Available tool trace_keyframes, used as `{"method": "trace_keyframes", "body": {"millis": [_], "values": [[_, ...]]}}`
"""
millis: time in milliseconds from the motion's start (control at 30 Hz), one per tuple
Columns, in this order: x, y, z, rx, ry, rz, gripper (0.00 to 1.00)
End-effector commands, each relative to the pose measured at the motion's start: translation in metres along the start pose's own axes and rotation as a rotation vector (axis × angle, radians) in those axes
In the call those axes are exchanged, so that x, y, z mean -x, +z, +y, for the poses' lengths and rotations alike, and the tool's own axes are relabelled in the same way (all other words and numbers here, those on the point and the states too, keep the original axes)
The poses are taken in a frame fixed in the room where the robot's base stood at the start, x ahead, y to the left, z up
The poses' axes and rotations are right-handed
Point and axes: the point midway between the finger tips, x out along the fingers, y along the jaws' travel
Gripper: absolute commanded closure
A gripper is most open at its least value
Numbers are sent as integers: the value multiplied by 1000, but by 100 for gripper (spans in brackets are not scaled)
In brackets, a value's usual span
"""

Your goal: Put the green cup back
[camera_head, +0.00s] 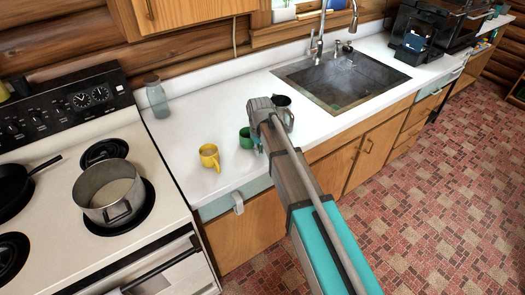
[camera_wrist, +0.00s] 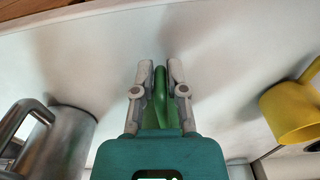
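The green cup (camera_head: 245,139) is at the counter, right of a yellow mug (camera_head: 209,157) and partly hidden by my arm in the head view. In the wrist view a narrow green part of the cup (camera_wrist: 160,92) stands between the two grey fingers of my gripper (camera_wrist: 160,72). The fingers are close together on both sides of it, and my gripper looks shut on it. Most of the cup is hidden behind my gripper in that view. I cannot tell whether the cup rests on the counter or is just above it.
A metal cup (camera_head: 284,108) stands close behind my arm. The yellow mug shows at the right of the wrist view (camera_wrist: 292,112). A glass bottle (camera_head: 157,97), the sink (camera_head: 343,78) and the stove with a pot (camera_head: 108,192) are around. The white counter (camera_head: 205,112) has bare room behind the mugs.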

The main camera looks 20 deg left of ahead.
Motion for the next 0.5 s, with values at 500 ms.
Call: {"method": "trace_keyframes", "body": {"millis": [500], "values": [[1, 0, 0, 0, 0, 0, 52]]}}
